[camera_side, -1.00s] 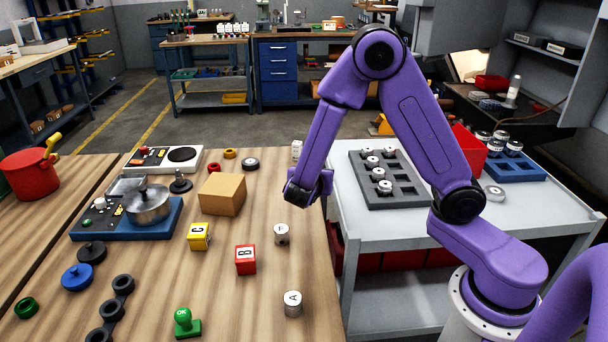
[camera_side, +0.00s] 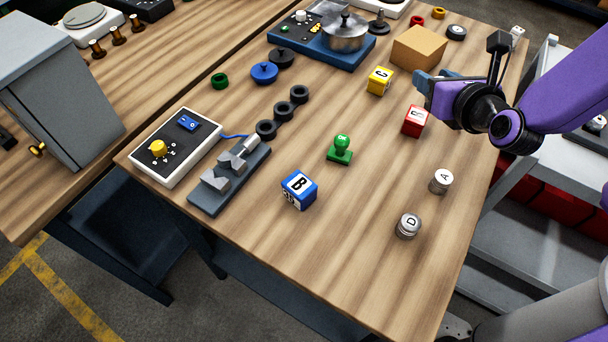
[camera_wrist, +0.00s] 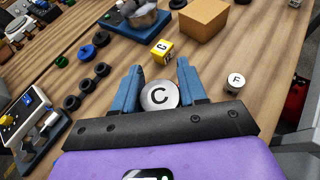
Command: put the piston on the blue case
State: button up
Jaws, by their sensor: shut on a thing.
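My gripper (camera_side: 428,88) is over the wooden table, near the cardboard box and the red block. In the wrist view its two blue fingers (camera_wrist: 159,75) are shut on a round silver piston (camera_wrist: 160,97) marked C, its top facing the camera. The held piston cannot be made out in the side view. Piston A (camera_side: 441,181) and piston D (camera_side: 408,226) stand upright near the table's right edge. Piston F (camera_wrist: 235,83) stands to the right of my gripper in the wrist view.
A cardboard box (camera_side: 419,48), yellow block (camera_side: 380,81), red block (camera_side: 415,121), green stamp (camera_side: 341,150) and blue block (camera_side: 299,190) stand on the table. A blue-based stove with a pot (camera_side: 345,33) is behind. The table's front middle is mostly clear.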

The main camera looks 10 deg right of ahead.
jog(key=s+a+r+n+g+y, duration=0.2)
jog(key=s+a+n+y, duration=0.65)
jog(key=s+a, duration=0.55)
send_over(292, 178)
jog(key=shift+y, duration=0.25)
jog(key=f, duration=0.9)
jog(key=shift+s+d+f, duration=0.15)
jog(key=shift+d+f, duration=0.05)
jog(key=shift+a+f, duration=0.1)
jog(key=shift+f, duration=0.1)
jog(key=shift+a+f, duration=0.15)
jog(key=shift+f, duration=1.5)
jog(key=shift+f, duration=0.15)
jog(key=o, duration=1.1)
